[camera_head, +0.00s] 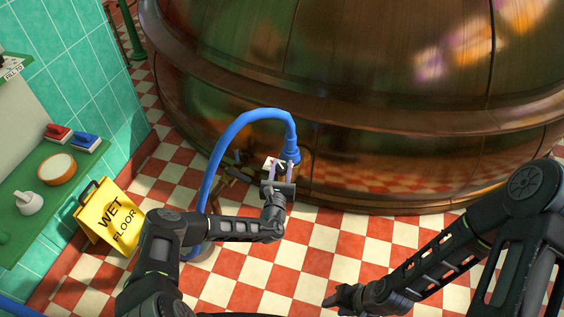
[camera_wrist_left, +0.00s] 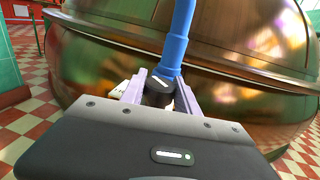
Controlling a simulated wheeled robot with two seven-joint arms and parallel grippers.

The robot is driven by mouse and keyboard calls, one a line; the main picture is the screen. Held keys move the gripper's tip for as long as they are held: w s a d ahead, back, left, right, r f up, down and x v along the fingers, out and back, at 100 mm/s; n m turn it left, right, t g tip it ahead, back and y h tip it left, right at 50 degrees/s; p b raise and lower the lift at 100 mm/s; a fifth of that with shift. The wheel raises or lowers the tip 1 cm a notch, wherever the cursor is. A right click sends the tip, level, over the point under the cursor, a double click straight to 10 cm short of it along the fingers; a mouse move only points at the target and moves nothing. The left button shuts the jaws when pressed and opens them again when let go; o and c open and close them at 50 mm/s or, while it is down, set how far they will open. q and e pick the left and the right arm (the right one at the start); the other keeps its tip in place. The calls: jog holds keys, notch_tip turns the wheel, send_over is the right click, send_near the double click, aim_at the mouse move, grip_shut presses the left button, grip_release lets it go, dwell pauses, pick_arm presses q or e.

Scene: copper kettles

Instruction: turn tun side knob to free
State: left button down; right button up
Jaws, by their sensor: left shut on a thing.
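The big copper tun (camera_head: 400,150) fills the top and right of the head view. A blue hose (camera_head: 245,122) arches to a fitting low on its side. My left gripper (camera_head: 281,171) is at that fitting, below the hose end. In the left wrist view its two pale fingers (camera_wrist_left: 160,92) are shut on a dark knob (camera_wrist_left: 156,91) with a white mark, just under the hose. The fingers hide the knob's sides. My right gripper (camera_head: 342,298) is low over the floor, away from the tun; its finger gap is not clear.
A yellow wet floor sign (camera_head: 108,218) stands at the left. A green shelf (camera_head: 45,200) beside it holds a red brush (camera_head: 57,134), a blue brush (camera_head: 86,142), a round tub (camera_head: 57,168) and a white pot (camera_head: 29,202). The checkered floor (camera_head: 335,240) is clear between my arms.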

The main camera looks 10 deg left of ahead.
aim_at(281, 173)
pick_arm(q)
jog(key=shift+y, duration=0.4)
jog(key=c, duration=0.9)
grip_release()
jog(key=s, duration=0.5)
jog(key=s+d+p, duration=0.1)
jog(key=s, duration=0.1)
jog(key=shift+s, duration=0.4)
jog(key=shift+w+d+r, duration=0.1)
